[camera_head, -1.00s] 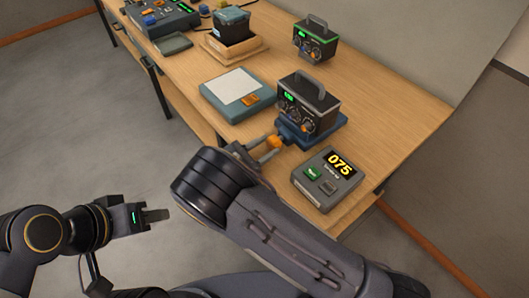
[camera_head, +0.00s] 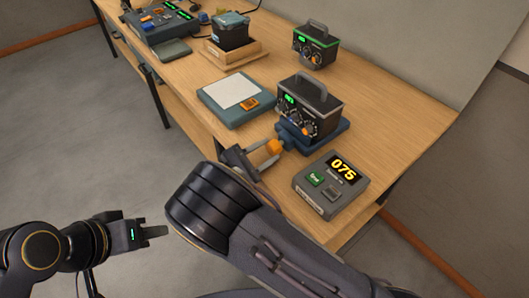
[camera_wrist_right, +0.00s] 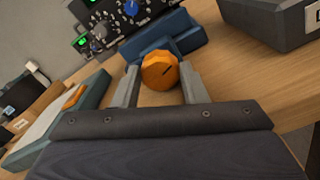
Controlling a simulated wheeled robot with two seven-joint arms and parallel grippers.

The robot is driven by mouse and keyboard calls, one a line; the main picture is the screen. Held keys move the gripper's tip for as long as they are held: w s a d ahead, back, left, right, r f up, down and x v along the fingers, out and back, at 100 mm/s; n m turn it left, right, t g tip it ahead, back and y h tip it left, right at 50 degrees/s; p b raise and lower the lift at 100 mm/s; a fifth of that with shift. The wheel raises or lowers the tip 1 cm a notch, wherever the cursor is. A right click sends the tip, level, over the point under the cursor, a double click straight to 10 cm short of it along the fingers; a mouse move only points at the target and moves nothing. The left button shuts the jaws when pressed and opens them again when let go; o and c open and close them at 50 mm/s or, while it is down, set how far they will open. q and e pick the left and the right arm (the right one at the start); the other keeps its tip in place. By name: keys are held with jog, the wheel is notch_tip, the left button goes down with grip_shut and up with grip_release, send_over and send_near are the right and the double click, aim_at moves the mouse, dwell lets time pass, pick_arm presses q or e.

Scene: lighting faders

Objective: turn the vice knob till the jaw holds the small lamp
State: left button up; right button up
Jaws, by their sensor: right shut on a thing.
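The blue vice (camera_head: 328,131) stands near the front edge of the wooden bench. A black box with a grey handle, dials and a green display (camera_head: 312,98) sits at the vice; I cannot tell whether this is the small lamp or whether the jaw touches it. The orange vice knob (camera_head: 274,146) faces me, and shows in the right wrist view (camera_wrist_right: 160,72) with a dark mark. My right gripper (camera_head: 264,151) is shut on the knob, one finger on each side. My left gripper (camera_head: 166,232) is over the floor, away from the bench; its jaw gap is unclear.
A grey readout box (camera_head: 331,184) showing 075 stands right of the knob, close to my right arm. A flat pad with a white sheet (camera_head: 233,98) lies left of the vice. A similar black box with a green stripe (camera_head: 316,45) stands behind. Bare bench lies right of the vice.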

jog(key=o, duration=1)
jog(key=shift+c, duration=0.2)
